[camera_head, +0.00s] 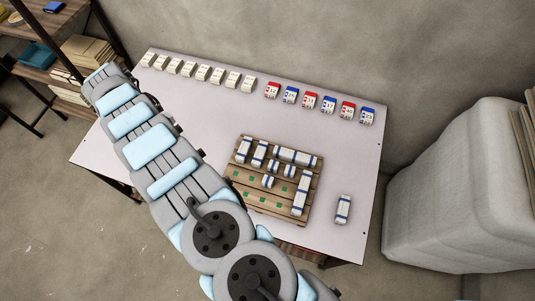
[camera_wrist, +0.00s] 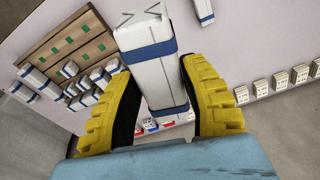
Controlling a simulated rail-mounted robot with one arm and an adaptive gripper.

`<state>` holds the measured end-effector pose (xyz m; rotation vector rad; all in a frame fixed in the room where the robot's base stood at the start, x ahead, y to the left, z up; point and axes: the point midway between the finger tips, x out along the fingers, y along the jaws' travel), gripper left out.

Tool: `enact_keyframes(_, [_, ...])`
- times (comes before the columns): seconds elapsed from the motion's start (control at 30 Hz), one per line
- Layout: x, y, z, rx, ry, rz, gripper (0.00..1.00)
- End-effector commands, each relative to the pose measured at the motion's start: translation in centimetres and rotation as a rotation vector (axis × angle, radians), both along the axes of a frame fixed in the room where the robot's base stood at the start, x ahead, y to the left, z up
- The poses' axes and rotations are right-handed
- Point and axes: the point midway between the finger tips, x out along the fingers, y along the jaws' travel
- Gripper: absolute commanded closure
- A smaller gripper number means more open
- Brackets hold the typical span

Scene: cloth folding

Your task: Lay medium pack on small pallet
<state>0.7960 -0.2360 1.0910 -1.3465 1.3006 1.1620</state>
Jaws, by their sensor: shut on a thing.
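My gripper (camera_wrist: 160,100) shows in the wrist view, its yellow ribbed fingers shut on a white pack (camera_wrist: 152,78) with blue bands. The pack's taped end points toward the top of that view. The wooden pallet (camera_wrist: 88,52) lies beyond it at upper left, with green squares on its bare part. In the head view the pallet (camera_head: 278,209) is on the table, with several white, blue-banded packs at its back and right side and bare slats at front left. My fingers and the held pack cannot be made out there.
A loose banded pack (camera_head: 343,209) lies on the table (camera_head: 215,115) right of the pallet. White boxes (camera_head: 203,73) and red and blue labelled boxes (camera_head: 310,101) line the back edge. A grey padded block (camera_head: 470,190) stands at right. The table behind the pallet is clear.

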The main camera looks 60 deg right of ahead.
Motion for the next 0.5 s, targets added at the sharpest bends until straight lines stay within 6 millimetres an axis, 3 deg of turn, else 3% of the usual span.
enact_keyframes(0.5, [-1.7, -0.9, -1.6, 0.000, 0.002, -0.108, 0.94])
